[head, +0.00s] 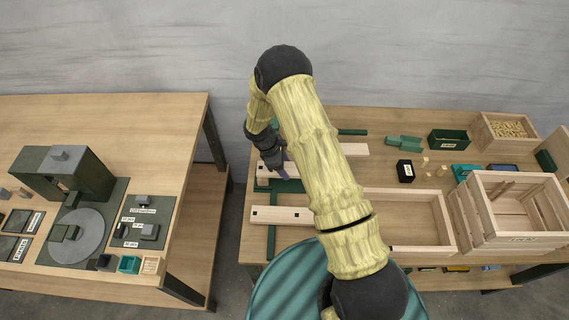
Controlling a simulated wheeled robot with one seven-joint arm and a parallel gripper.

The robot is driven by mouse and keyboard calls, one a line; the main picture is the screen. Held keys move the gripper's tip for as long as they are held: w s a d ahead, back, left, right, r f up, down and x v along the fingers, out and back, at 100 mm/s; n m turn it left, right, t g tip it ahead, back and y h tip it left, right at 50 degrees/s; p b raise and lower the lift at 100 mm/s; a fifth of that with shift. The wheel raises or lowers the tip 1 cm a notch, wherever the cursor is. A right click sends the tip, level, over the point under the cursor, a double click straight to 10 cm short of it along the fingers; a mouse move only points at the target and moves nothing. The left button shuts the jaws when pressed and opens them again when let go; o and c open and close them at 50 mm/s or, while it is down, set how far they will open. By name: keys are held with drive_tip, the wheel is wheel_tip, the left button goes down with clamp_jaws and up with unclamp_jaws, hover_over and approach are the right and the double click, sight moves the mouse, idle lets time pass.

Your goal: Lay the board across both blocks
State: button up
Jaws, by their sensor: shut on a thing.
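My gripper (272,161) is at the far left of the right-hand table, pointing down and partly hidden by my own arm. It is shut at a pale wooden board (264,173); the fingertips and exact grip are hard to see. A green block-like strip (286,186) lies just in front of this board. Another green strip (352,132) lies farther back, to the right. My arm hides the middle of this area, so I cannot tell whether the board touches either one.
A second pale board (282,215) with dark square holes lies nearer. Another pale piece (354,149) shows right of my arm. A shallow wooden tray (450,236), a slatted crate (515,239) and a green bin (449,140) crowd the right. A separate table (165,112) stands left, across a gap.

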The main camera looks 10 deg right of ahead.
drive_tip(key=shift+f+b, duration=0.35)
drive_tip(key=shift+f, duration=0.5)
drive_tip(key=shift+f, duration=0.2)
idle(0.9)
drive_tip(key=o, duration=1.1)
drive_tip(key=shift+r+p, duration=2.6)
drive_tip(key=shift+r, duration=1.45)
